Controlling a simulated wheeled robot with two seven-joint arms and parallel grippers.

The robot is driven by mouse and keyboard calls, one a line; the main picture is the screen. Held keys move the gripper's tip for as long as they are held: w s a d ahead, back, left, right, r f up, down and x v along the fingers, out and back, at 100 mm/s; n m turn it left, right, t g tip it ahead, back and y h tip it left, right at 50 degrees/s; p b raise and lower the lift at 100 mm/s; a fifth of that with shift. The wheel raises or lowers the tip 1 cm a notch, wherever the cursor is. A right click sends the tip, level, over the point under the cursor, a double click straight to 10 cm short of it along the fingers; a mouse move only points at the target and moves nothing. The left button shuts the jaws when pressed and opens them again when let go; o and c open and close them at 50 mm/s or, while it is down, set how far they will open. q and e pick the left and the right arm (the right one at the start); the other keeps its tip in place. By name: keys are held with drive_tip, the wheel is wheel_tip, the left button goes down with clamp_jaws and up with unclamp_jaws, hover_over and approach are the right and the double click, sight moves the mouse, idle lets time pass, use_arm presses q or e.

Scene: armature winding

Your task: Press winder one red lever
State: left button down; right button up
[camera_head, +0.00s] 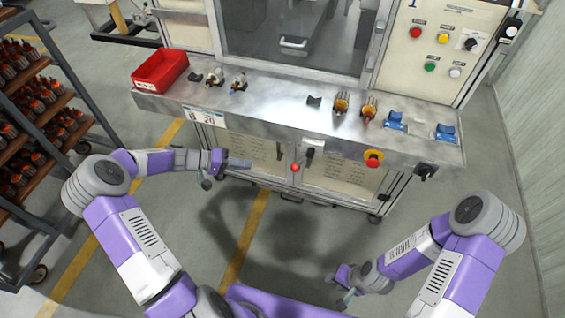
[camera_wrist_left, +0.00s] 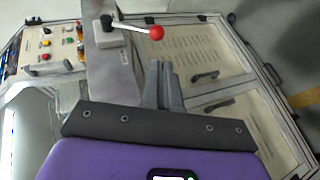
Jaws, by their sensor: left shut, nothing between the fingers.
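In the left wrist view the red knob (camera_wrist_left: 156,33) is on a thin rod from a grey and black base (camera_wrist_left: 107,36). My left gripper (camera_head: 245,163) is shut and empty, to the left of the knob and apart from it in the head view. In the left wrist view its fingertips (camera_wrist_left: 158,65) lie just below the knob. My right gripper (camera_head: 345,300) hangs low at the bottom, away from the machine; its opening cannot be told.
The bench carries a red bin (camera_head: 160,70), metal and copper-coloured parts, and blue fixtures (camera_head: 446,132). A red emergency button (camera_head: 374,158) sits on the front edge, right of the lever. A rack of parts (camera_head: 45,110) stands at the left. Floor in front is clear.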

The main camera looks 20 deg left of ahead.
use_arm(q)
drive_tip(key=shift+w+a+r, duration=0.1)
drive_tip(key=shift+a+r, duration=0.1)
drive_tip(key=shift+r, duration=0.15)
drive_tip(key=b, duration=0.1)
approach(302, 161)
wheel_tip(302, 161, down, 7)
drive_tip(key=w+d, duration=0.2)
drive_tip(key=shift+w+d, duration=0.15)
drive_tip(key=shift+w, duration=0.25)
use_arm(e)
drive_tip(key=shift+f, duration=0.55)
use_arm(q)
drive_tip(key=shift+f, duration=0.15)
use_arm(e)
drive_tip(key=shift+f, duration=0.15)
